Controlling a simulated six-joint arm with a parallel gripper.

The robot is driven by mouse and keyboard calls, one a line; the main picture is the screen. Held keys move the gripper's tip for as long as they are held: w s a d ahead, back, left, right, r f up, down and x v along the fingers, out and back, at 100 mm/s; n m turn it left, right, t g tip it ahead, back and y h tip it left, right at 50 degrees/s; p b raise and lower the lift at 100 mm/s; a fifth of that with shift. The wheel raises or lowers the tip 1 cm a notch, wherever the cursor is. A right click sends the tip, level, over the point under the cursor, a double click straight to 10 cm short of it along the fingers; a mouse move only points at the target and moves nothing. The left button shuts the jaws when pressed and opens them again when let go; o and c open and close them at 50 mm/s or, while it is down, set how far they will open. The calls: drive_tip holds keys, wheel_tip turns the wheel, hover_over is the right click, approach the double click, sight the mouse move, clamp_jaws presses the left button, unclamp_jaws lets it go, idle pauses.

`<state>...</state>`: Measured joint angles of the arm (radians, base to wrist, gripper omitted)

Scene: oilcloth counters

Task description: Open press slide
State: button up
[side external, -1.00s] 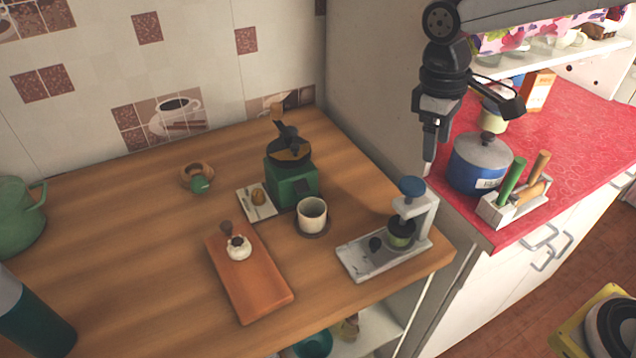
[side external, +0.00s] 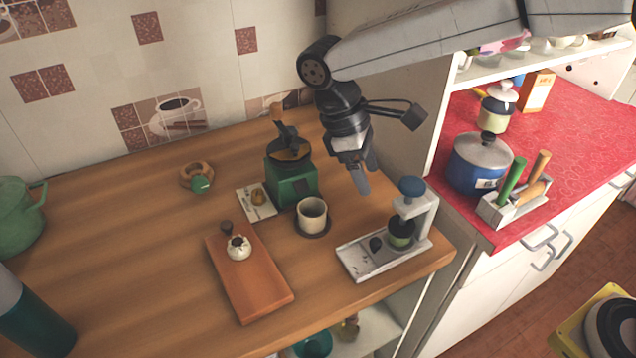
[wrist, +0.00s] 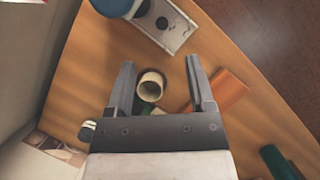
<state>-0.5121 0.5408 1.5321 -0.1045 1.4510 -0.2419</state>
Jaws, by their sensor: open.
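The press (side external: 415,222) stands at the right front corner of the wooden counter. A small black knob (side external: 376,244) sits on the base. In the wrist view the press's blue knob (wrist: 118,6) and base plate (wrist: 172,24) show at the top, cut by the frame edge. My gripper (side external: 363,190) hangs above the counter, left of the press and apart from it. In the wrist view its fingers (wrist: 167,88) are apart and empty.
A cream cup (side external: 311,212) stands left of the press, with a green grinder (side external: 292,180) behind. A reddish board (side external: 250,275) with a small white pot (side external: 239,247) lies front left. A blue pot (side external: 478,165) and a utensil holder (side external: 512,205) stand on the red counter.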

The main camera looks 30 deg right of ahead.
approach(375, 240)
drive_tip(key=f, duration=0.1)
drive_tip(key=shift+s+d, duration=0.15)
drive_tip(key=shift+s, duration=0.05)
drive_tip(key=shift+f, duration=0.1)
drive_tip(key=shift+x, duration=3.8)
clamp_jaws()
